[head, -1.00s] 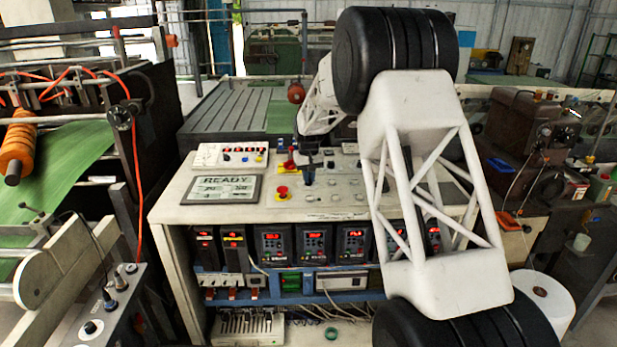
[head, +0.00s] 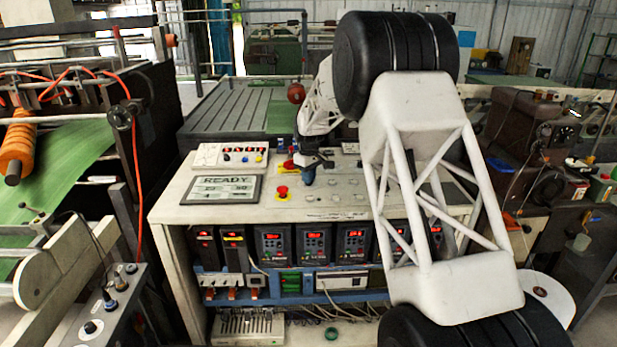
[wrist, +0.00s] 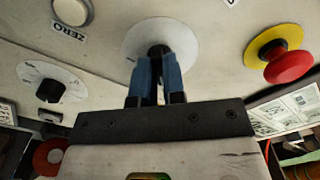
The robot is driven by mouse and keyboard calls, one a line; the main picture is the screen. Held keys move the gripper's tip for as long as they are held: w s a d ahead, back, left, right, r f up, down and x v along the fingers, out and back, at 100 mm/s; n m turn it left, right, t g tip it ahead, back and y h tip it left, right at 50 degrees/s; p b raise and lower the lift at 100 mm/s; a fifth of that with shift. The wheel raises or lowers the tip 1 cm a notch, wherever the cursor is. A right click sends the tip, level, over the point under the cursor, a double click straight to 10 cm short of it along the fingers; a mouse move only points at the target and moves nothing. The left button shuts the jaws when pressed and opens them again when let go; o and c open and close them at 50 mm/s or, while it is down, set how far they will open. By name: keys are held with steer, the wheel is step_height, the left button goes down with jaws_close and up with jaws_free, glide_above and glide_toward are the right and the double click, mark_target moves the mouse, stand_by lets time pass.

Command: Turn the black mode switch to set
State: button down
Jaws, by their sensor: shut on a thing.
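The black switch (wrist: 158,51) sits at the centre of a round white dial plate (wrist: 135,38) in the wrist view. My gripper (wrist: 158,62) has its blue fingers shut on this switch, and the fingers hide much of it. The markings on the plate are too faint to tell the setting. In the head view my gripper (head: 308,180) points down at the panel top, and the switch is hidden there.
A red emergency button on a yellow ring (wrist: 289,62) is to the right. A white button (wrist: 72,11) labelled ZERO and another black knob (wrist: 49,90) are to the left. A display reading READY (head: 223,189) lies on the white console (head: 240,215).

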steer(key=c, duration=1.2)
jaws_free()
steer(key=shift+r, duration=0.2)
steer(key=shift+r, duration=3.7)
